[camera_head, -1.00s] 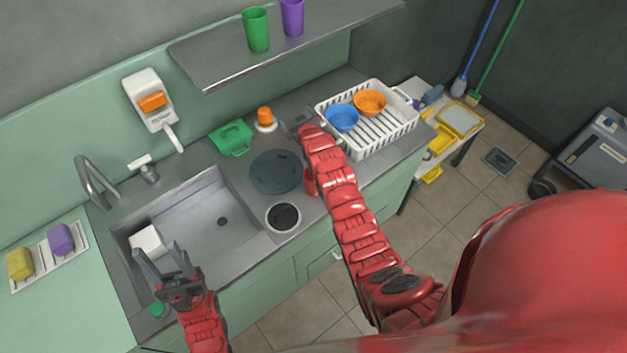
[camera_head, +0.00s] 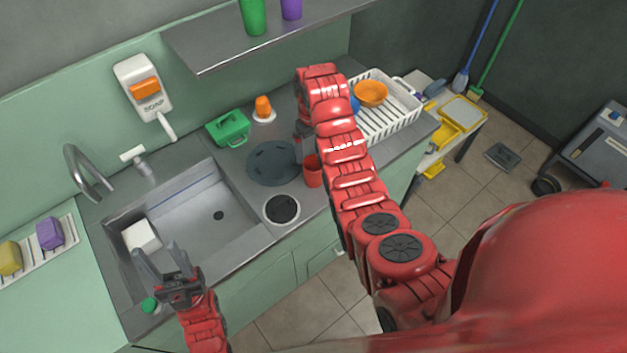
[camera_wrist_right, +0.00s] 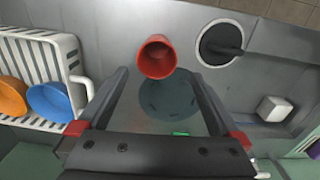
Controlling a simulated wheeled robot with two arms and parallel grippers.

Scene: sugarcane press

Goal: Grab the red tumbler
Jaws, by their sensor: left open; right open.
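The red tumbler (camera_head: 312,172) stands on the counter to the right of the dark round disc, partly hidden by my right arm in the head view. In the right wrist view the red tumbler (camera_wrist_right: 157,58) shows with its open mouth toward the camera, ahead of and roughly between the spread fingers. My right gripper (camera_head: 303,150) points down above the counter beside the tumbler, mostly hidden by its own arm; its open fingers (camera_wrist_right: 160,85) show empty in the wrist view. My left gripper (camera_head: 163,262) is open and empty over the front left of the sink.
A white dish rack (camera_head: 405,125) with an orange bowl (camera_head: 371,93) and a blue bowl (camera_wrist_right: 48,103) stands to the right. The dark disc (camera_head: 272,164) and a round opening (camera_head: 282,209) lie near the tumbler. The shelf (camera_head: 215,48) overhangs the counter's back.

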